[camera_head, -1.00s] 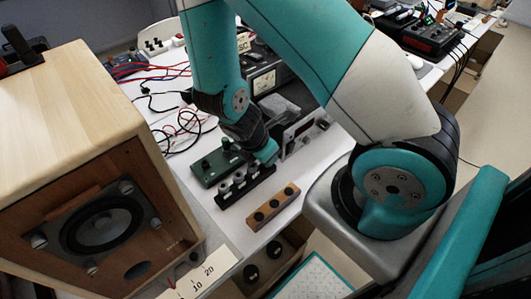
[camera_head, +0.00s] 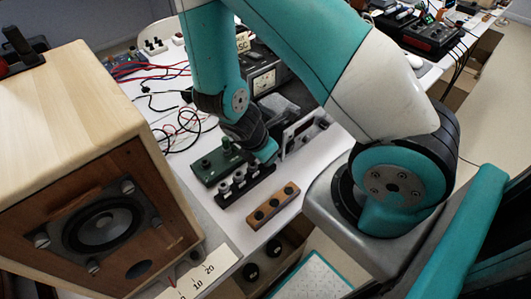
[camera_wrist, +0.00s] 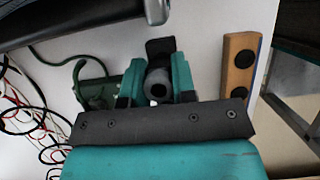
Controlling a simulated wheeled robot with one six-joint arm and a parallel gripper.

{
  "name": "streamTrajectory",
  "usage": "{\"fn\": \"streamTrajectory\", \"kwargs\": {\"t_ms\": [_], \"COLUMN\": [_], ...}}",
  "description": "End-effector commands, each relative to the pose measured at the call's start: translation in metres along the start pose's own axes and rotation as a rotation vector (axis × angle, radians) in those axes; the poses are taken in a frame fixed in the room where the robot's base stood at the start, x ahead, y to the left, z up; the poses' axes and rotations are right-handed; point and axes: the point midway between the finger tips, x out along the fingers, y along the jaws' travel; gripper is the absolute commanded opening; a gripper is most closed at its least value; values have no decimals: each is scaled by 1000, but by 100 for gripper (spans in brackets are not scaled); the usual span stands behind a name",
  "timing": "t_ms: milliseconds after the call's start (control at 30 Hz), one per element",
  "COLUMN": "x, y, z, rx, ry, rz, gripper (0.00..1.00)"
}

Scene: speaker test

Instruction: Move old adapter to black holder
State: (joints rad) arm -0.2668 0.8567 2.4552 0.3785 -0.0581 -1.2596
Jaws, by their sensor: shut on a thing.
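My gripper (camera_head: 266,164) points down at the far right end of that holder in the head view. In the wrist view my gripper (camera_wrist: 157,88) is shut on a dark grey round adapter (camera_wrist: 157,91) with a hole in its end. A part of the black holder (camera_wrist: 160,47) shows just beyond it. I cannot tell whether the held adapter sits in the holder or is above it. The arm hides the fingertips in the head view.
A wooden block with round black inserts (camera_head: 273,206) lies to the right of the holder. A wooden speaker (camera_head: 70,110) fills the left. Loose cables (camera_head: 183,128) and instruments (camera_head: 264,83) lie behind.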

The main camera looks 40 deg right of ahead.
Motion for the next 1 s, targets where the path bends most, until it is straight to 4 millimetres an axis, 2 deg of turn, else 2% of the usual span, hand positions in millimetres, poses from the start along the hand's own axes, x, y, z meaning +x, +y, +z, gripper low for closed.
{"fn": "streamTrajectory", "kwargs": {"t_ms": [1000], "x": [8], "y": [0], "z": [-3], "rx": [0], "ry": [0], "rz": [0], "gripper": [0]}}
